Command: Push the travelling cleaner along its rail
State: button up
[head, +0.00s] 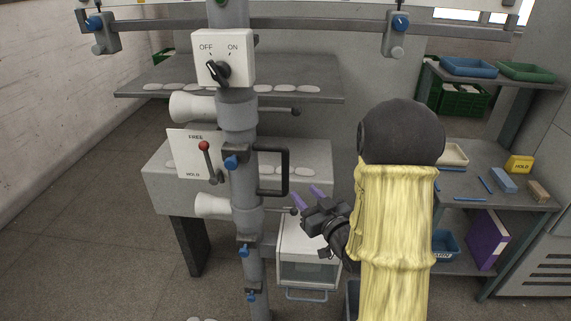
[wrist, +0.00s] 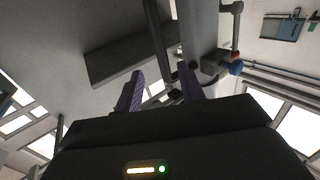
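The travelling cleaner (head: 238,125) is a grey upright column with pale cone nozzles, standing left of my gripper in the head view. A black D-shaped handle (head: 285,172) sticks out from its right side. In the wrist view a dark bar, which looks like this handle (wrist: 157,35), runs down towards the gap between the fingers. My gripper (head: 307,195) has purple fingers spread apart, just below and right of the handle. The fingers also show in the wrist view (wrist: 160,86). I see no grip on the handle; whether a finger touches it I cannot tell.
A rail (head: 300,23) crosses the top, with blue-knobbed stops left (head: 102,33) and right (head: 396,35). The OFF/ON switch (head: 217,72) points towards OFF. The red-balled lever (head: 204,146) leans towards FREE. Grey shelves (head: 150,82) stand behind; a trolley (head: 475,150) stands right.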

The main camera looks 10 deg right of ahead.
aim_at(287, 174)
jog(key=shift+r+p, duration=0.2)
jog(key=shift+p, duration=0.2)
jog(key=p+x, duration=0.1)
jog(key=x, duration=0.3)
jog(key=p+x, duration=0.1)
jog(key=x, duration=0.2)
jog(key=p+x, duration=0.2)
jog(key=x, duration=0.2)
jog(key=shift+w+a+f, duration=0.1)
jog(key=shift+w+f, duration=0.15)
jog(key=shift+w, duration=0.1)
grip_shut()
